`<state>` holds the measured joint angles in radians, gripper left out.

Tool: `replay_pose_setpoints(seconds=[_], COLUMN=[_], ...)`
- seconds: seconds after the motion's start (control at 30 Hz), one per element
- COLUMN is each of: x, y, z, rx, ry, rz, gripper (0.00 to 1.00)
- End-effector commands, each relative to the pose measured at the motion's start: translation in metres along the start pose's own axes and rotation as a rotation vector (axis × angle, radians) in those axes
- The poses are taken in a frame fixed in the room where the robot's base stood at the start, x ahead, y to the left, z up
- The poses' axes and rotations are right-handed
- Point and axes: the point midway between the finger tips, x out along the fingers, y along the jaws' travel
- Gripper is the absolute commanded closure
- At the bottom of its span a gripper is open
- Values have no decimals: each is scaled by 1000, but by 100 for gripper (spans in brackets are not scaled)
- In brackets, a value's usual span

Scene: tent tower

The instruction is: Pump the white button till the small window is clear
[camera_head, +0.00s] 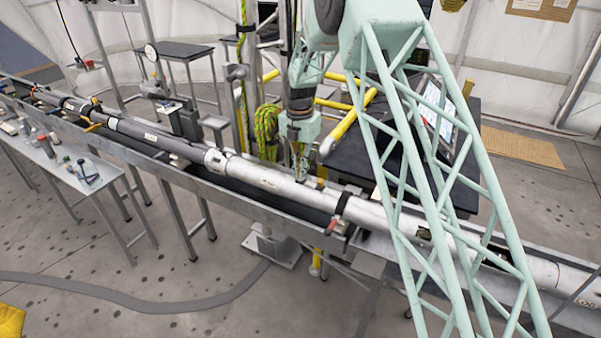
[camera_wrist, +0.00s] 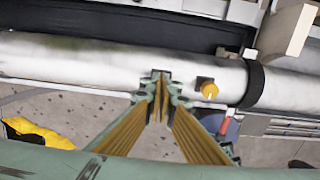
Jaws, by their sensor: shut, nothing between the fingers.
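My gripper (camera_head: 300,177) is shut and empty, pointing down at the top of the long silvery-white tube (camera_head: 262,176). In the wrist view its fingertips (camera_wrist: 160,80) meet over the tube (camera_wrist: 90,62); I cannot tell whether they touch it. A yellow-orange knob (camera_wrist: 209,90) on a small dark base sits on the tube just right of the fingertips. I cannot make out a white button or a small window in either view; the fingers may hide them.
A black band (camera_wrist: 254,84) circles the tube right of the knob. The tube lies in a long metal trough (camera_head: 230,188). A dark table with a laptop (camera_head: 437,110) stands behind. A side table with tools (camera_head: 75,165) stands at left.

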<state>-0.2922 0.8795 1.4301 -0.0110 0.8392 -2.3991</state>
Motion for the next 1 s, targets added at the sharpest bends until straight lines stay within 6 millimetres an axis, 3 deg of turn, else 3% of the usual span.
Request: replay_pose_setpoints(seconds=[0.37,1.0], x=[-25,-114], y=[-1,-1], z=[1,1], rx=[1,2], ry=[-1,-1], rz=[0,1], gripper=[100,100])
